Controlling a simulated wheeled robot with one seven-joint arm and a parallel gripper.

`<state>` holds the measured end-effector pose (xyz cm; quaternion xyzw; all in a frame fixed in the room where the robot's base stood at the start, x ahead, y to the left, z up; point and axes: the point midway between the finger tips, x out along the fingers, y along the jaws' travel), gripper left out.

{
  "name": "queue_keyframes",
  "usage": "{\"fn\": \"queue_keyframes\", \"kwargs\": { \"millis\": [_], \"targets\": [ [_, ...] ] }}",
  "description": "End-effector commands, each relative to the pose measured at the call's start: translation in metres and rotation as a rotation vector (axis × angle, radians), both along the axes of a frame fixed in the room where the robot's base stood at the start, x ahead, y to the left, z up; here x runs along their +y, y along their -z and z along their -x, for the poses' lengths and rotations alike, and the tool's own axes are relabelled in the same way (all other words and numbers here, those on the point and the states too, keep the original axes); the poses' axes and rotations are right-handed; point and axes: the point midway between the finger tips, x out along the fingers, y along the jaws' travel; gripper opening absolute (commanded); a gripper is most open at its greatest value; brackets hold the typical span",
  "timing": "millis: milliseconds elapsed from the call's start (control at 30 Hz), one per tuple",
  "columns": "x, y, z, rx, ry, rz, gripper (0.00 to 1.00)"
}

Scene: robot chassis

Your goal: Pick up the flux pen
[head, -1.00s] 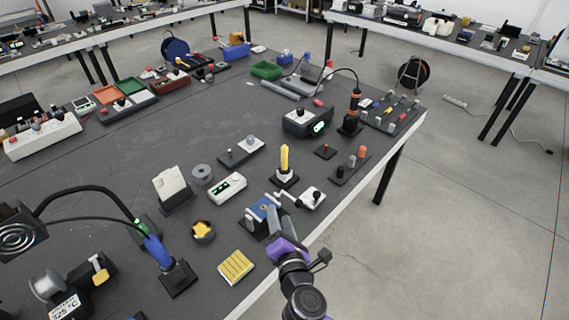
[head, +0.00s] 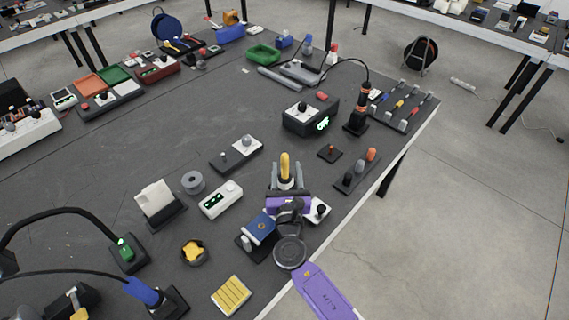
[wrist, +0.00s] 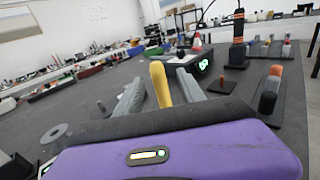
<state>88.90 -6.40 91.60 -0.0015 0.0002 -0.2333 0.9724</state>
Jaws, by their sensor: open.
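The flux pen, which I take to be the yellow upright pen (head: 284,160), stands on the dark bench in front of my gripper. My gripper (head: 285,177) is open, with one grey finger on each side of the pen as the head view shows it.
A blue-topped device (head: 258,228) is just left of my gripper, and a white block with a black knob (head: 318,211) is close on its right. A white display box (head: 220,199) lies left.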

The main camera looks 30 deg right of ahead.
Motion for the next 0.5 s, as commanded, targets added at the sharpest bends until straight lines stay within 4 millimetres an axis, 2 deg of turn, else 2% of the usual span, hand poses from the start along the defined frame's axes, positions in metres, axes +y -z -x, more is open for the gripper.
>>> {"fn": "queue_keyframes", "kwargs": {
  "millis": [500],
  "targets": [
    [-0.025, 0.006, -0.055, -0.001, 0.001, 0.0, 0.47]
  ]
}}
